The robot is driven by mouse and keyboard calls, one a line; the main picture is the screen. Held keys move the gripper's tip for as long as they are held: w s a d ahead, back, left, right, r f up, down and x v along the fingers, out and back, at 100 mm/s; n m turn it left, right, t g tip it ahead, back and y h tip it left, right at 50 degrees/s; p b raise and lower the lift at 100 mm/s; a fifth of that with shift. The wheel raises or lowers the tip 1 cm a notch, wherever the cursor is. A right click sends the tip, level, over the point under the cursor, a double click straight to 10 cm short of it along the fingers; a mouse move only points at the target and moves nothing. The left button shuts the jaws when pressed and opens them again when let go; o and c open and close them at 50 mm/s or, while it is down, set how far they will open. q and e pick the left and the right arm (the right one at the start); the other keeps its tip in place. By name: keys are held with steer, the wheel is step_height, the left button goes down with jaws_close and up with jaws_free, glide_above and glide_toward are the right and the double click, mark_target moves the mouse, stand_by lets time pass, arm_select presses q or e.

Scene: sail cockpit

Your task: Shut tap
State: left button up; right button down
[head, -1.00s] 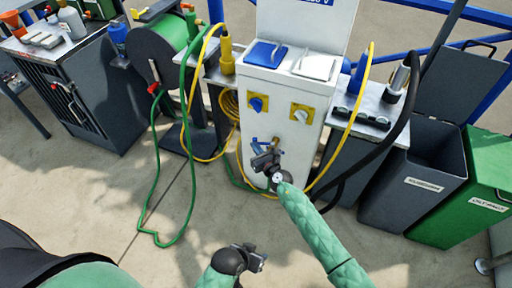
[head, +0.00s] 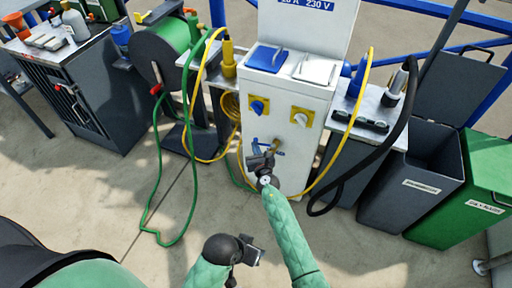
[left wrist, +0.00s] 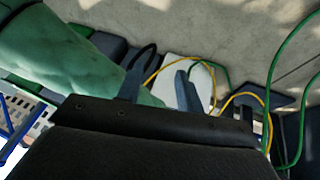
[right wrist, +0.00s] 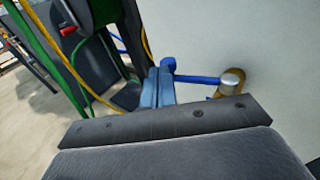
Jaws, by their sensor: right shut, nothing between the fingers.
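The tap (head: 276,144) is on the front of the white pedestal (head: 304,72). It has a brass body and a blue lever. In the right wrist view the blue lever (right wrist: 197,79) runs left from the round brass and silver body (right wrist: 230,83). My right gripper (head: 261,160) is in front of the tap and partly covers it in the head view. Its fingers (right wrist: 158,86) are together and empty, right by the lever's free end; I cannot tell whether they touch it. My left gripper (head: 250,252) is low and away from the pedestal, its fingers (left wrist: 158,90) apart and empty.
A yellow cable (head: 357,110) and a black hose (head: 399,134) hang right of the pedestal. A green hose (head: 157,185) hangs at left below the reel (head: 160,50). Grey (head: 412,185) and green (head: 480,185) bins stand at right. The floor in front is clear.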

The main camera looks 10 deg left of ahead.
arm_select(q)
steer(key=shift+s+a+r+y+p, duration=0.15)
steer(key=shift+s+a+r+p, duration=0.1)
steer(key=shift+a+r+p, duration=0.25)
steer(key=shift+s+a+r+y+p, duration=0.15)
steer(key=shift+s+a+r+p, duration=0.1)
steer(key=shift+a+r, duration=0.45)
arm_select(e)
steer(key=shift+w+a+m+t+h, duration=0.25)
steer(key=shift+w+m+t+h, duration=0.15)
steer(key=shift+w+m+h, duration=0.45)
arm_select(q)
steer(key=shift+d+r, duration=0.1)
steer(key=shift+r, duration=0.2)
arm_select(e)
steer(key=shift+a, duration=0.1)
arm_select(q)
steer(key=shift+f, duration=0.15)
arm_select(e)
steer(key=shift+w+r, duration=0.1)
steer(key=shift+r, duration=0.05)
